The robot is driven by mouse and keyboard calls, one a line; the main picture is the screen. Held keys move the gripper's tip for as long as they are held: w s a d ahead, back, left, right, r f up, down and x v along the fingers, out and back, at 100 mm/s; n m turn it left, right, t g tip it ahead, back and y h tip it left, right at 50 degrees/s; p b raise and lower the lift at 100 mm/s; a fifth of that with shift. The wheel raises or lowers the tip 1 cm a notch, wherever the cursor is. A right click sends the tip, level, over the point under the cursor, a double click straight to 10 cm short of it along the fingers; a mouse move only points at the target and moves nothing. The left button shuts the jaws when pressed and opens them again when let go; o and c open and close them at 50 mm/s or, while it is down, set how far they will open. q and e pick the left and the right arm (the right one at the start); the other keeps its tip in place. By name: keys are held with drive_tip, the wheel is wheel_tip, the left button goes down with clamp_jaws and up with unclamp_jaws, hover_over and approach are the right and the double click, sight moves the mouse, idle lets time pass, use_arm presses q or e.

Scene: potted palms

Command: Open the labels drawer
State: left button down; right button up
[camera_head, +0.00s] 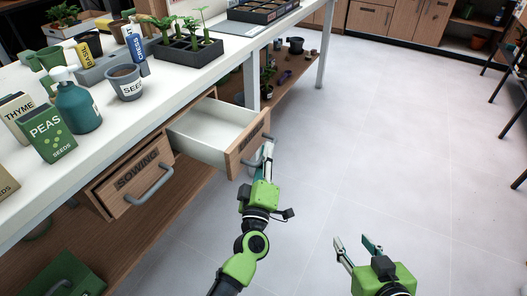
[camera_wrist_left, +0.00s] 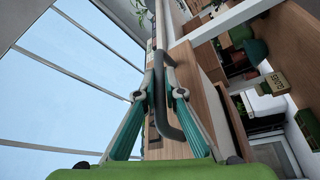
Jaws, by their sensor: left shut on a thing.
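The labels drawer (camera_head: 246,148) stands pulled out from under the white bench in the head view, its pale inside empty where I can see it. Its wooden front has lettering that my left gripper partly hides. My left gripper (camera_head: 266,158) is shut on the grey drawer handle (camera_wrist_left: 160,92), with a teal finger on each side of it in the left wrist view. My right gripper (camera_head: 357,244) is open and empty above the floor, right of the drawer and apart from it.
The sowing drawer (camera_head: 125,180) sits closed left of the open one. The bench top (camera_head: 150,95) holds seed packets, a teal bottle (camera_head: 76,108), a grey seed pot (camera_head: 126,84) and a seedling tray (camera_head: 185,52). A lower shelf runs below. The floor (camera_head: 400,130) at right is clear.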

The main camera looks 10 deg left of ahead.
use_arm(q)
drive_tip(key=shift+f, duration=0.1)
drive_tip(key=c, duration=2.1)
unclamp_jaws()
drive_tip(key=shift+a, duration=0.1)
drive_tip(key=shift+c, duration=0.2)
drive_tip(key=v, duration=1.2)
